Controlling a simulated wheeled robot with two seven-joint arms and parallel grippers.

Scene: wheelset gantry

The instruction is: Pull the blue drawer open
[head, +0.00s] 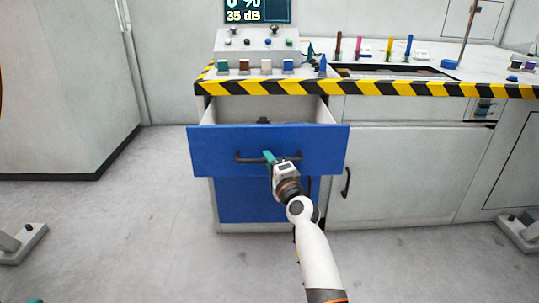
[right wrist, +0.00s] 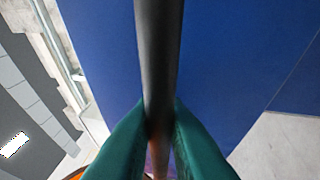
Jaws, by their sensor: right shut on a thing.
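The blue drawer (head: 215,148) is in the middle of the head view, pulled out from the white cabinet, with its open top and pale inner side walls showing. Its dark bar handle (head: 245,158) runs across the front. My right gripper (head: 270,157) is at the middle of the handle, its green fingers shut on the bar. In the right wrist view the dark handle (right wrist: 158,60) runs between the two green fingertips (right wrist: 160,125), with the blue drawer front (right wrist: 225,65) behind it. A small dark thing lies inside the drawer, mostly hidden.
A second blue front (head: 245,203) sits below the drawer. A white cabinet door (head: 400,175) with a dark handle is at its right. The worktop's edge has yellow-black striping (head: 430,89). Grey floor (head: 150,230) in front is mostly clear.

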